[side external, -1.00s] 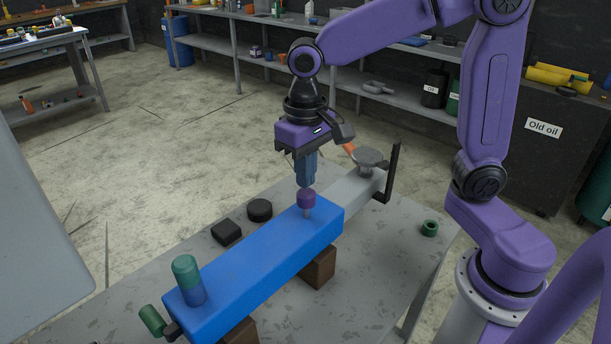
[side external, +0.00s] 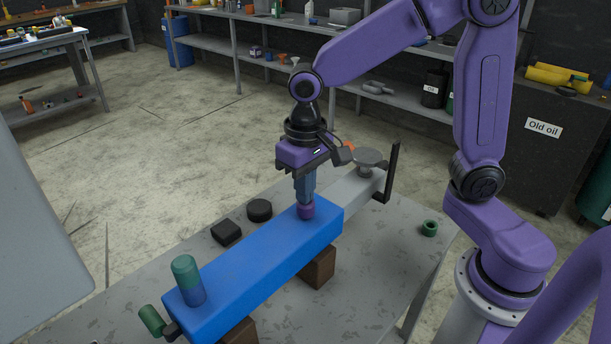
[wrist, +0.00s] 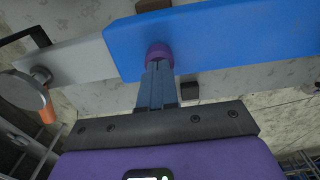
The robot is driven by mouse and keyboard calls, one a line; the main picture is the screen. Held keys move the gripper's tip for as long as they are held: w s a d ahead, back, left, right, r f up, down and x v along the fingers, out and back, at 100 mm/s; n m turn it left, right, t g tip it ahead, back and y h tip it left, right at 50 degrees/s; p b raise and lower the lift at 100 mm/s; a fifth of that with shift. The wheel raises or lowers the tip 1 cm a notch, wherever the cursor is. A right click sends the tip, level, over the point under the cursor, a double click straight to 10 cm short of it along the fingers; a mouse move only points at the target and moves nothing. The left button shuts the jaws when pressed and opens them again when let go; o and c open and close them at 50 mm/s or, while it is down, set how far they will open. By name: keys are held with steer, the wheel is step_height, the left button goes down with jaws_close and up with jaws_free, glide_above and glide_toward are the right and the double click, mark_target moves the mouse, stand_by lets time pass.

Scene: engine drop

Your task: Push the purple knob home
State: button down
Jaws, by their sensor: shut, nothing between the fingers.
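The purple knob (side external: 306,210) sits low at the right end of the long blue block (side external: 255,258), with no stem showing under it in the side view. My gripper (side external: 305,199) is shut and points down, its fingertips at the top of the knob and seemingly touching it. In the wrist view the purple knob (wrist: 159,52) shows just beyond the tips of my shut gripper (wrist: 158,68), against the blue block (wrist: 220,40). Nothing is between the fingers.
A green and blue cylinder (side external: 188,280) stands at the block's left end, with a green handle (side external: 152,321) beside it. Two black pieces (side external: 260,210) (side external: 226,233) lie behind the block. A grey bar with a round plate (side external: 371,158) extends right. A green ring (side external: 429,228) lies at right.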

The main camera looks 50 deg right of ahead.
steer(key=shift+f, duration=0.35)
step_height(320, 180, up, 15)
steer(key=shift+f, duration=0.15)
steer(key=shift+f, duration=0.1)
stand_by(0.3)
steer(key=s+d+f+n, duration=0.4)
steer(key=s+f+n, duration=0.2)
steer(key=s, duration=0.3)
steer(key=s+d+f+n, duration=0.3)
steer(key=s+f+n, duration=0.3)
steer(key=s+f, duration=0.2)
steer(key=shift+s+d+f+n, duration=0.25)
steer(key=shift+s+d+n, duration=0.1)
steer(key=shift+s, duration=0.55)
